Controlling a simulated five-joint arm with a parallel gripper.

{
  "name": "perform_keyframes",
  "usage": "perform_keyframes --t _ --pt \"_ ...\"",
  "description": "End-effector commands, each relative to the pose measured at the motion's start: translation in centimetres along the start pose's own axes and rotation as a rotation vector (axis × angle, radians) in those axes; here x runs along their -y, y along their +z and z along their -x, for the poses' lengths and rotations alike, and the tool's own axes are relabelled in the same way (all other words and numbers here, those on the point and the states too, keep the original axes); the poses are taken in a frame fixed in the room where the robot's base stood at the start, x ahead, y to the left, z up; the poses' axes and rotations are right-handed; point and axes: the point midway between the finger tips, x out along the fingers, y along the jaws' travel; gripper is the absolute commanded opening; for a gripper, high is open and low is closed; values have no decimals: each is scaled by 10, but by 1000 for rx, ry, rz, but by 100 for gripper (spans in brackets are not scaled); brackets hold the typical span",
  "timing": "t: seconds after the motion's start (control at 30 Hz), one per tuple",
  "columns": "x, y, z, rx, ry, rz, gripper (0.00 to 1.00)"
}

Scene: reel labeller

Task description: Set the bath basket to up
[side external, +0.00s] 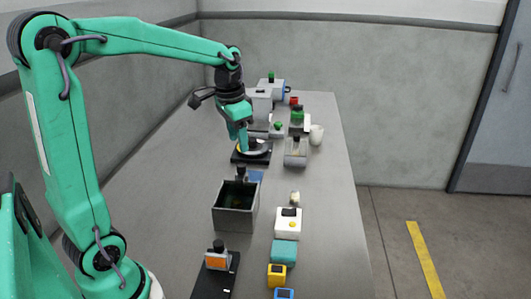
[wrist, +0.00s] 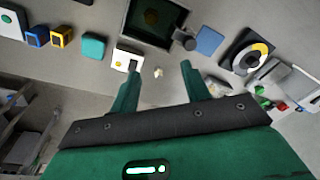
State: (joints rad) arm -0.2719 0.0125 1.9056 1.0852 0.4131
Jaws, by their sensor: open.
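A grey open-topped bath box (side external: 222,222) with a dark inside stands on the table in front of my gripper in the side external view. It also shows at the top of the wrist view (wrist: 127,38). A black knob (side external: 241,173) stands at its far edge; in the wrist view the knob (wrist: 185,40) sits at the box's right side. A basket inside is too dark to make out clearly. My gripper (side external: 243,146) is open and empty, behind the box and above a black base with a ring. Its two fingers are apart in the wrist view (wrist: 157,78).
The ring on the black base (wrist: 265,45) is white and yellow. A blue pad (wrist: 210,40) lies beside the knob. A white box (side external: 288,228), a teal block (side external: 285,252) and a yellow block (side external: 276,275) line the right. An orange-faced slider (side external: 217,261) is nearer. The table's left is bare.

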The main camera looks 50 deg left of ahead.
Motion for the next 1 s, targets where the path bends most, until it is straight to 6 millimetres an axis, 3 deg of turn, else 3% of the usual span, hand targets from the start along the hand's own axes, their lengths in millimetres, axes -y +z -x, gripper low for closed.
perform_keyframes --t 0.2,0.4,1.0 --pt "36 -19 -29 71 28 -26 47" --pt "59 -28 -49 112 51 -47 47" --pt "66 -29 -68 127 60 -56 47"
